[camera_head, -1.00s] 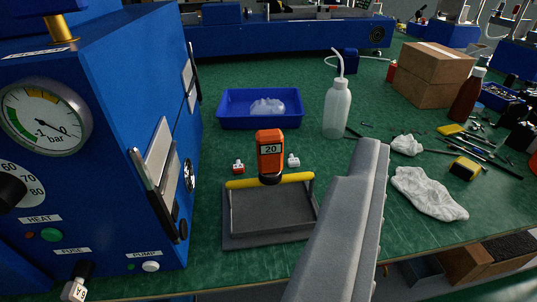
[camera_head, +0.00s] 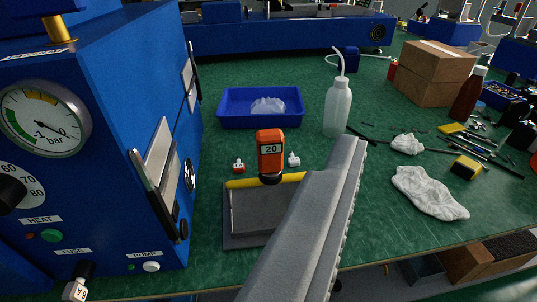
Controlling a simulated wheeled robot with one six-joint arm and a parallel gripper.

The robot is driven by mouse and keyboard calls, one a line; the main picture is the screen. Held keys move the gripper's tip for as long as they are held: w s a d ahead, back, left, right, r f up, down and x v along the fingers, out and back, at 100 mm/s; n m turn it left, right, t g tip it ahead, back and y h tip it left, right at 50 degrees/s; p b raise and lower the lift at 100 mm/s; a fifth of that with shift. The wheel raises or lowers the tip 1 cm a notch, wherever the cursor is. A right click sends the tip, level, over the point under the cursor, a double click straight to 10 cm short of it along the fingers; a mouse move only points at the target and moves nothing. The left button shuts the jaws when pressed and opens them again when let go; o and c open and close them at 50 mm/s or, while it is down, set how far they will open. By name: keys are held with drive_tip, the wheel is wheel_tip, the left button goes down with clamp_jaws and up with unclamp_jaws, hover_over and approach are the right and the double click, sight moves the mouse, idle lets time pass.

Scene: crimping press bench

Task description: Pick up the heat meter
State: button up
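The heat meter looks to be the orange device (camera_head: 270,150) with a small display reading 20. It stands upright at the middle of the view, its dark lower end at a yellow bar (camera_head: 250,183) on a grey tray-like plate (camera_head: 238,242). My gripper (camera_head: 347,147) shows as a grey, ridged finger shape reaching up from the bottom edge, to the right of the meter. In the picture a gap separates it from the meter, and it hides the right part of the bar and plate. I cannot make out two separate fingers or a gap between them.
A blue press (camera_head: 120,110) with a gauge fills the left. Cardboard boxes (camera_head: 440,75), a white cloth (camera_head: 428,192) and tools lie right. Green bench shows between.

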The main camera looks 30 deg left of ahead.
drive_tip(key=w+a+n+g+y, duration=0.1)
drive_tip(key=w+a+n+g, duration=0.2)
drive_tip(key=w, duration=0.4)
drive_tip(key=w+a+g, duration=0.4)
drive_tip(key=w+g, duration=0.1)
drive_tip(key=w, duration=0.2)
drive_tip(key=n+g+h, duration=0.1)
drive_tip(key=n+g, duration=0.3)
drive_tip(key=g, duration=0.5)
hover_over(270, 157)
drive_tip(key=w, duration=0.2)
wheel_tip(270, 157, down, 4)
drive_tip(key=f, duration=1.7)
drive_tip(key=shift+s+a, duration=0.3)
drive_tip(key=c, duration=1.2)
drive_tip(key=shift+r, duration=0.15)
wheel_tip(270, 157, up, 10)
drive_tip(key=shift+f, duration=0.1)
